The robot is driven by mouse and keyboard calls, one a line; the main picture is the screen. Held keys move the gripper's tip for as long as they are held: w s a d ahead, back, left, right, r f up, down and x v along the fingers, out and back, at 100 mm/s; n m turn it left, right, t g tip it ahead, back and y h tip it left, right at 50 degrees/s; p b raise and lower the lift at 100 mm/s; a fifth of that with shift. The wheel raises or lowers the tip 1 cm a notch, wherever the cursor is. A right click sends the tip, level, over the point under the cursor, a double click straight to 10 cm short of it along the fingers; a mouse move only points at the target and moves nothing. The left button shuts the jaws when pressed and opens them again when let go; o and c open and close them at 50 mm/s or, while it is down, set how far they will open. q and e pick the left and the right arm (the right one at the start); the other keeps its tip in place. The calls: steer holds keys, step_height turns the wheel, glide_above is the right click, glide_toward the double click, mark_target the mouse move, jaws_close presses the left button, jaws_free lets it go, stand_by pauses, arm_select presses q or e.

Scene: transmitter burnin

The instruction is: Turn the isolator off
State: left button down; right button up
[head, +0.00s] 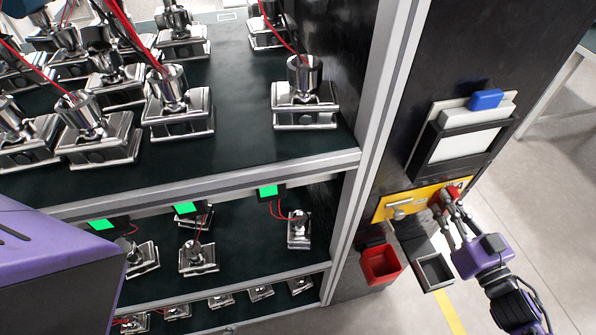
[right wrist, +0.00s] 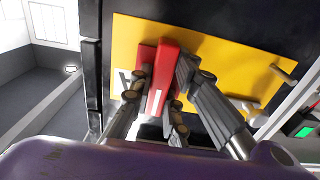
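The red isolator handle (head: 447,197) sits on a yellow panel (head: 400,207) on the dark end face of the rack, at the right of the head view. My right gripper (head: 452,222) is at the handle. In the right wrist view, the red handle (right wrist: 163,75) stands out from the yellow panel (right wrist: 225,60), and the fingers of my right gripper (right wrist: 160,95) lie close on both sides of it. I cannot tell whether they press on it. The fingers partly hide the handle and its base. My left gripper is not in view.
The rack shelf (head: 240,150) holds several metal transmitters with red wires. Green displays (head: 268,190) line a lower shelf. Beside the panel are a red bin (head: 380,264), a dark grey tray (head: 434,272) and a framed white board (head: 465,143). Floor at the right is clear.

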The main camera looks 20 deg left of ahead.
jaws_close()
steer(key=n, duration=0.3)
steer(key=shift+n, duration=2)
steer(key=shift+n+b, duration=0.35)
steer(key=shift+n, duration=1.35)
